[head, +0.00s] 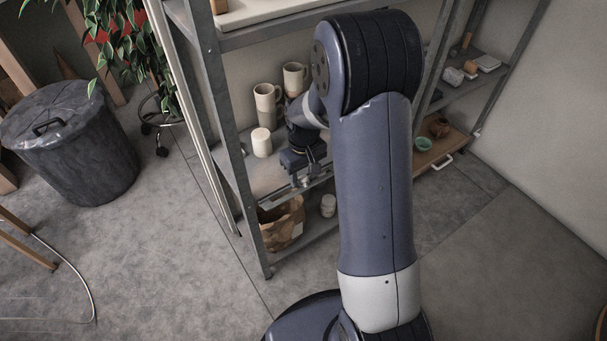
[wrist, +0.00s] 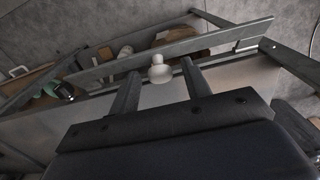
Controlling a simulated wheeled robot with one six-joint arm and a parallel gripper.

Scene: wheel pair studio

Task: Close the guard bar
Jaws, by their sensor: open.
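The guard bar (wrist: 220,38) is a long grey metal bar that crosses the wrist view at a slant, in front of the shelf. A pale round knob (wrist: 160,72) stands on it. My gripper (wrist: 161,68) is open, with one finger on each side of the knob; I cannot tell whether either finger touches it. In the head view my gripper (head: 304,180) is at the front edge of the middle shelf, and my arm hides part of the bar. In the wrist view the bar's right end looks apart from the shelf's corner post (wrist: 285,58).
A white cup (head: 261,142) and two beige mugs (head: 266,103) (head: 294,78) stand on the shelf beside my arm. A dark bin (head: 70,145) stands left. The floor between is clear.

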